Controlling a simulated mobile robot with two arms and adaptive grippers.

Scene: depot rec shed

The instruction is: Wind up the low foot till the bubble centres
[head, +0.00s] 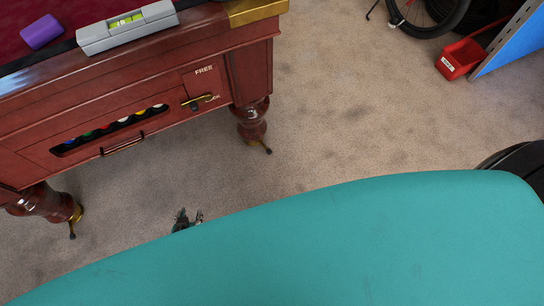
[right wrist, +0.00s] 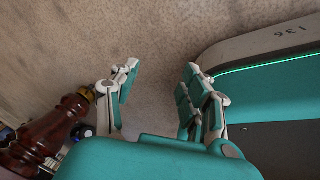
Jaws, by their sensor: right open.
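A grey spirit level (head: 100,39) lies on the pool table's top rail. Its green vial (head: 127,20) faces up, but the bubble is too small to place. The table (head: 120,100) has two turned legs in view, the right leg (head: 252,122) and the left leg (head: 40,203). A dark lever sticks out at each foot, at the right foot (head: 267,149) and the left foot (head: 72,232). My right gripper (right wrist: 160,80) is open and empty, beside a wooden leg (right wrist: 45,132).
A purple block (head: 41,32) lies on the red cloth. Several balls show in the table's front slot (head: 110,130), with a coin handle (head: 197,101) beside it. A red bin (head: 461,58), a blue panel (head: 512,42) and a wheel (head: 430,15) stand top right. Carpet between is clear.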

